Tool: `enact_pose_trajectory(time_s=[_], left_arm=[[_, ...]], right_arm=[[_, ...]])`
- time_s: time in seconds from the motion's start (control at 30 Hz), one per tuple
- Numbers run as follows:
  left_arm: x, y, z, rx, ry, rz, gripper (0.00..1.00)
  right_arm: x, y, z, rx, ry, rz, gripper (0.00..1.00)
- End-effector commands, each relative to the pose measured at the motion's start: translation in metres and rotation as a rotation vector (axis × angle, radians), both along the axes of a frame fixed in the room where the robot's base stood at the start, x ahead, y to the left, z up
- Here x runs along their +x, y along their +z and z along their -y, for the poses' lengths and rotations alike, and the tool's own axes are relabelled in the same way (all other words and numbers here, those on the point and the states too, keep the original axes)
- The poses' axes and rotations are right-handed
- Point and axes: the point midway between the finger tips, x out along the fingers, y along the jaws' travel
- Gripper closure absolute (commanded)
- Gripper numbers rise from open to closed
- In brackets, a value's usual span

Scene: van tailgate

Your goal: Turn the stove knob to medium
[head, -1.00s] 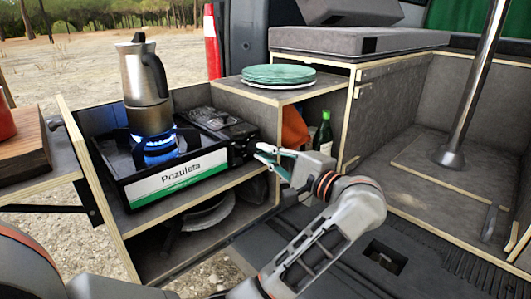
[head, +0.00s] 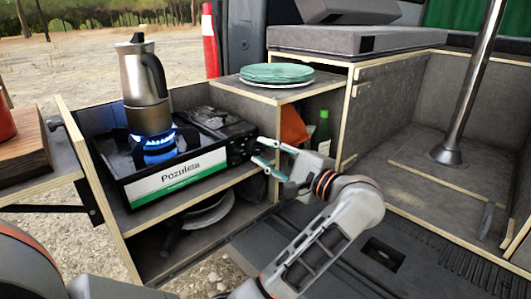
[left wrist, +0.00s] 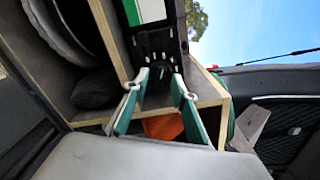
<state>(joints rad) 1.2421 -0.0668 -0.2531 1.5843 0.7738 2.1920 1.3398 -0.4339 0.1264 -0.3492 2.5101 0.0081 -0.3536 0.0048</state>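The black camping stove (head: 175,178) with a green and white front label stands on the cabinet shelf. A blue flame (head: 158,148) burns under a metal moka pot (head: 147,85). The stove knob (left wrist: 162,72) shows in the left wrist view on the black control panel, just beyond and between my fingertips. In the head view the panel (head: 240,148) is dark and the knob's setting is not readable. My left gripper (head: 259,150) is open in front of this panel, and it also shows in the left wrist view (left wrist: 160,79). I cannot tell whether a finger touches the knob. My right gripper is not in view.
Green plates (head: 277,73) are stacked on the cabinet top right of the stove. A green bottle (head: 322,132) and an orange item (head: 292,125) stand in the compartment below. A wooden board (head: 25,150) lies at the left. The space before the stove is free.

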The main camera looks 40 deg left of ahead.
Motion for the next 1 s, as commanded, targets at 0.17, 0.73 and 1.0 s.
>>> enact_pose_trajectory(time_s=[0.17, 0.73, 1.0], left_arm=[[0.000, 0.000, 0.000, 0.000, 0.000, 0.001, 0.74], [-0.005, 0.000, 0.074, -0.002, -0.003, -0.001, 0.74], [-0.009, 0.000, 0.112, -0.001, -0.001, -0.001, 0.74]], right_arm=[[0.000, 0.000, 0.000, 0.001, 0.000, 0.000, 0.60], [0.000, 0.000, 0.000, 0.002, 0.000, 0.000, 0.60], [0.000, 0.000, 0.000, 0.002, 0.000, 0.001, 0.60]])
